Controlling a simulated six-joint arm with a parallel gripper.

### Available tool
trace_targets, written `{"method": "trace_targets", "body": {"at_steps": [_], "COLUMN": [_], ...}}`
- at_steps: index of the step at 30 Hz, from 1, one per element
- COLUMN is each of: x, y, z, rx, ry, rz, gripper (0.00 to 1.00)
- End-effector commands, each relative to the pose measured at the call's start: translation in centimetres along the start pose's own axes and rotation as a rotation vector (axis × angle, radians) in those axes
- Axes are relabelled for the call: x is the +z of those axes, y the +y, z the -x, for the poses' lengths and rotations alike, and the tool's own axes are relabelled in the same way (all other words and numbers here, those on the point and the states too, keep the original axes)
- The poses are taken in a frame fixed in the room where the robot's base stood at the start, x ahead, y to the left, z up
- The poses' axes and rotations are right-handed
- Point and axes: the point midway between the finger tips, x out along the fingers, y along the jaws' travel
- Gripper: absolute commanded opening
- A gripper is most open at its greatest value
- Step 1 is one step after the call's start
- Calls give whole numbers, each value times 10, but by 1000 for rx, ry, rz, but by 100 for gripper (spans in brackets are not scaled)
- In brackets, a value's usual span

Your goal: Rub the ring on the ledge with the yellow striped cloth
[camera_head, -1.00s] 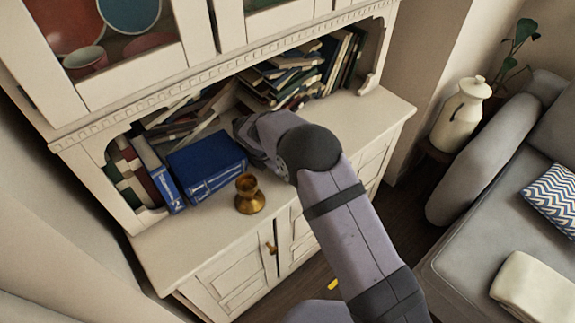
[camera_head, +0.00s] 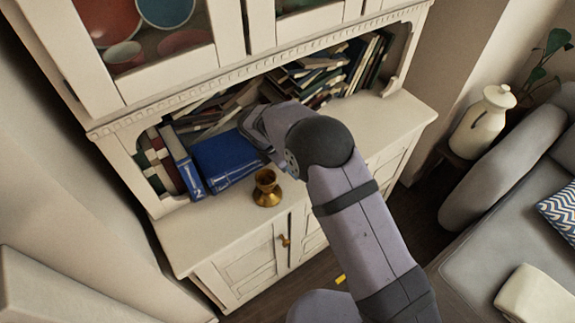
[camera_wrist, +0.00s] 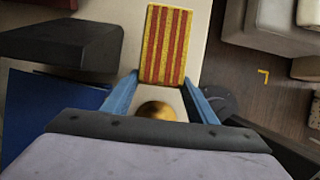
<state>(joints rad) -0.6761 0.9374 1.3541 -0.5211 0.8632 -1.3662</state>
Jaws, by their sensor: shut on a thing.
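The yellow and red striped cloth (camera_wrist: 166,42) is gripped at its near edge between the blue fingers of my gripper (camera_wrist: 164,83). It extends flat ahead of the fingertips, over the pale ledge (camera_wrist: 206,20). In the head view the ledge (camera_head: 228,222) is the cream cabinet top. My wrist is low over it, in front of the books, and hides the fingers and the cloth there. I cannot make out a ring on the ledge in either view.
A brass cup (camera_head: 266,188) stands on the ledge left of my wrist. A brass round shape (camera_wrist: 156,111) shows between my fingers. A blue book (camera_head: 222,160) and several others fill the shelf. A white jug (camera_head: 483,122) and a grey sofa (camera_head: 500,225) are at the right.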

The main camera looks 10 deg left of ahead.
Motion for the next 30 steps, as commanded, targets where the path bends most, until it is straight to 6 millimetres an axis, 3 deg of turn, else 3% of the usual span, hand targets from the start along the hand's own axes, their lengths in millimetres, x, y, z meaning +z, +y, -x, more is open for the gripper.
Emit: {"method": "trace_targets", "body": {"at_steps": [9, 30], "x": [12, 12], "y": [0, 0], "z": [28, 29], "rx": [1, 1], "ry": [0, 0], "rz": [-1, 0], "gripper": [31, 31]}}
